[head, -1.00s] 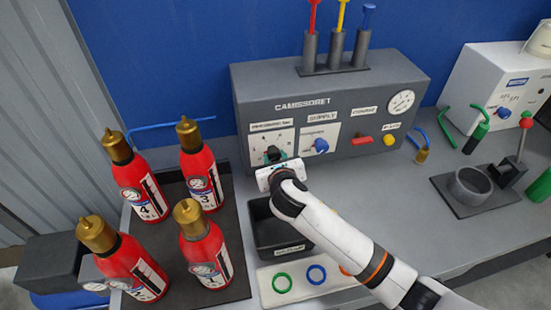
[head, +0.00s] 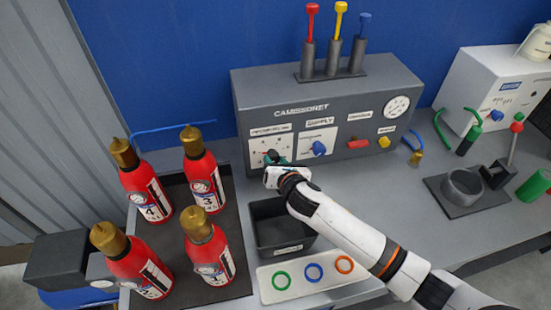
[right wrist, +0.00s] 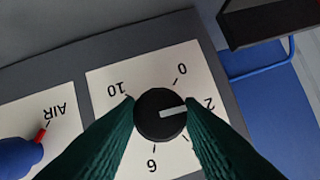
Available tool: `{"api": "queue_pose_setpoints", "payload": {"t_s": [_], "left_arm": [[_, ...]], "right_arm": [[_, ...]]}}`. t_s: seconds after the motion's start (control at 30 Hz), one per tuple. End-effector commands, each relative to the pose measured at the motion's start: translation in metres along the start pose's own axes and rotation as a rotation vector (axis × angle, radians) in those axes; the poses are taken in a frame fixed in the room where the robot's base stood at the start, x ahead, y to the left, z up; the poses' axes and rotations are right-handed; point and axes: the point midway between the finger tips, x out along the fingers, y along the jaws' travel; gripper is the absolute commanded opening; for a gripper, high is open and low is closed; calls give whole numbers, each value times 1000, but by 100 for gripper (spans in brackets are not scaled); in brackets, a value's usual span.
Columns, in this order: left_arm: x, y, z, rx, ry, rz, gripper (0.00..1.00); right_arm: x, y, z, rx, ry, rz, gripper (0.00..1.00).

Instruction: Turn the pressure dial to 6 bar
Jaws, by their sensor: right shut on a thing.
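The pressure dial (right wrist: 160,115) is a round black knob with a white pointer on a white plate (right wrist: 105,88). Its pointer is directed at the 2 mark. The figures 0, 6 and 10 also show; other marks are hidden behind the fingers. My right gripper (right wrist: 161,117) is shut on the dial, one dark green finger on each side. In the head view my right gripper (head: 274,158) is at the left plate of the grey console (head: 325,92) and largely covers the dial. My left gripper is not in view.
Beside the dial is a blue supply knob (head: 318,148), also in the right wrist view (right wrist: 18,157). Red extinguishers (head: 207,250) stand in a tray at left. A black bin (head: 262,218) and a ring board (head: 268,275) lie below my right arm.

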Motion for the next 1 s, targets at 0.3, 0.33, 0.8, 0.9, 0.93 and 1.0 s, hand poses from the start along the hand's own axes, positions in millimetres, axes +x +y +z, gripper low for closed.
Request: {"api": "queue_pose_setpoints", "payload": {"t_s": [0.3, 0.33, 0.8, 0.9, 0.93, 1.0], "left_arm": [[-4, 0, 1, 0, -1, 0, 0], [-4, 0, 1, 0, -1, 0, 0], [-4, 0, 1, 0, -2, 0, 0], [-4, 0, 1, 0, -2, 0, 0], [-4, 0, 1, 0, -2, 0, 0], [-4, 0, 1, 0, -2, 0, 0]], "right_arm": [[0, 2, 0, 115, 0, -47, 11], [0, 2, 1, 120, 0, -49, 11], [0, 2, 1, 136, -1, -56, 11], [0, 2, 1, 136, -1, -55, 46], [0, 2, 1, 136, 0, -56, 51], [0, 1, 1, 136, 0, -56, 55]]}}
